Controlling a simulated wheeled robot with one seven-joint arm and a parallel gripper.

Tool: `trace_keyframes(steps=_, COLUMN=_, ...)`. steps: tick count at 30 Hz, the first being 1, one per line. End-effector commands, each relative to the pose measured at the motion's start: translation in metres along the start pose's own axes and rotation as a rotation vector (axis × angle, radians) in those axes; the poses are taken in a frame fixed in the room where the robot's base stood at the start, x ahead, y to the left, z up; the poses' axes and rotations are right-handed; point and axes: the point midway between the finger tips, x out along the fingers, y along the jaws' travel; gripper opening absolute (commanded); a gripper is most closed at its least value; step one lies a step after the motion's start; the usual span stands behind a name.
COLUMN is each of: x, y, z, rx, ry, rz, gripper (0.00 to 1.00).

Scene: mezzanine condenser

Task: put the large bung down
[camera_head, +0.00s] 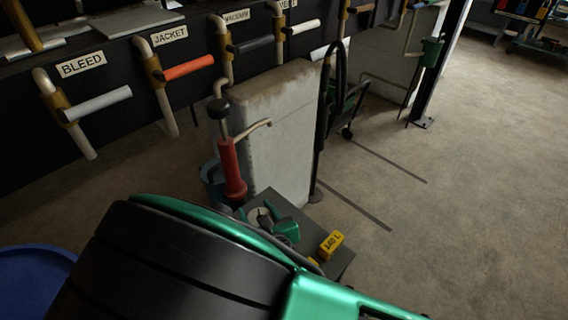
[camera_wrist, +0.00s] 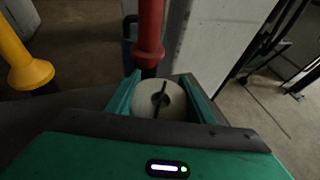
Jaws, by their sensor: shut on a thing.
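The large bung (camera_wrist: 161,101) is a cream round piece with a dark centre and a dark bar across it. In the wrist view it sits between the two green fingers of my gripper (camera_wrist: 160,90), which is shut on it. In the head view my gripper (camera_head: 272,222) is over or beside a dark flat-topped stand, and a cream part of the bung (camera_head: 257,216) shows by the fingers. I cannot tell whether the bung touches the top. My own arm hides much of the area below.
A red hand pump (camera_head: 231,168) stands close behind, with a blue bucket (camera_head: 212,182) and a pale block (camera_head: 275,130). Labelled valves line the left wall. Floor at right is clear.

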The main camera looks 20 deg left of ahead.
Motion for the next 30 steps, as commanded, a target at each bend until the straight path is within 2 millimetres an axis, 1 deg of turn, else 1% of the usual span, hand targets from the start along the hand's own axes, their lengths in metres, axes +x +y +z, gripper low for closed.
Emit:
trace_keyframes(steps=9, x=0.012, y=0.000, z=-0.029, rx=-0.004, ry=0.002, rz=0.001, gripper=0.26)
trace_keyframes(steps=12, x=0.014, y=-0.001, z=-0.035, rx=-0.002, ry=0.001, rz=0.000, gripper=0.26)
trace_keyframes(steps=26, x=0.016, y=-0.002, z=-0.039, rx=-0.001, ry=0.000, rz=-0.002, gripper=0.26)
trace_keyframes(steps=27, x=0.016, y=-0.002, z=-0.039, rx=0.000, ry=0.000, rz=-0.002, gripper=0.53)
trace_keyframes(steps=29, x=0.016, y=-0.002, z=-0.039, rx=0.000, ry=0.000, rz=-0.003, gripper=0.67)
trace_keyframes(steps=30, x=0.016, y=-0.002, z=-0.039, rx=0.000, ry=0.000, rz=-0.003, gripper=0.67)
